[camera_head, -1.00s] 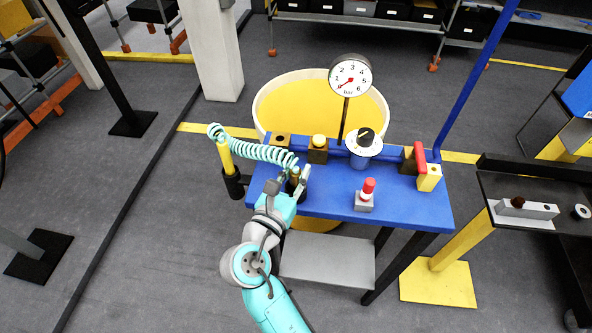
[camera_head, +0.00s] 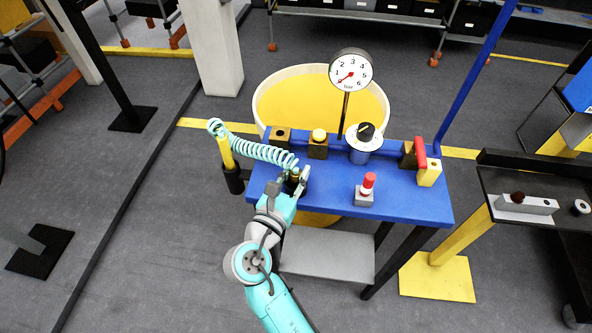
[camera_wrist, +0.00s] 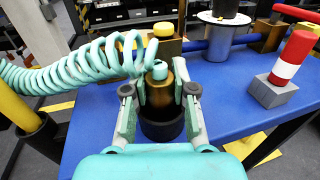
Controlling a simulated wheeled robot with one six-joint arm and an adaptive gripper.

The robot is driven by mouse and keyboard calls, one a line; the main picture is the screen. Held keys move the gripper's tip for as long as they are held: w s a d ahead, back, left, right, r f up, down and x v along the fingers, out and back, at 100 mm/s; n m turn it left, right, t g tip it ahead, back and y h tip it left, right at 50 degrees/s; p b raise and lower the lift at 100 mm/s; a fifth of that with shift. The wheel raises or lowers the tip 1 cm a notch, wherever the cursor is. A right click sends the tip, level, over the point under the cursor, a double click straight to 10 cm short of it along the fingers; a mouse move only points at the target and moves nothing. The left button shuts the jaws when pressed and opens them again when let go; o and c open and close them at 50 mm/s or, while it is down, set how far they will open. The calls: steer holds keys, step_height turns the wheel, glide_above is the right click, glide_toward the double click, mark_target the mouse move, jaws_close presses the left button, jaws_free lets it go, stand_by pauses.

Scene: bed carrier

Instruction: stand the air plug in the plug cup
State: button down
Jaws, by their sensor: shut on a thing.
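The air plug (camera_wrist: 158,85) is a brass body with a teal top, joined to a coiled teal hose (camera_wrist: 85,62). In the wrist view it stands between my gripper's fingers (camera_wrist: 160,97), and the gripper is shut on it. Its lower end is at the mouth of the dark plug cup (camera_wrist: 162,125), which stands on the blue table (camera_head: 325,196). I cannot tell whether the plug touches the cup's bottom. In the head view my gripper (camera_head: 288,186) is at the table's left front corner and hides most of the cup.
A yellow post (camera_head: 226,155) in a black holder carries the hose at the left. A yellow button (camera_head: 319,136), a dial (camera_head: 364,138), a gauge (camera_head: 350,71) and a red-and-white lamp (camera_head: 366,188) stand on the table. The table's middle is clear.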

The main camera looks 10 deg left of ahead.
steer(key=shift+f, duration=0.6)
steer(key=c, duration=0.9)
jaws_free()
steer(key=shift+o, duration=0.2)
steer(key=v, duration=1.2)
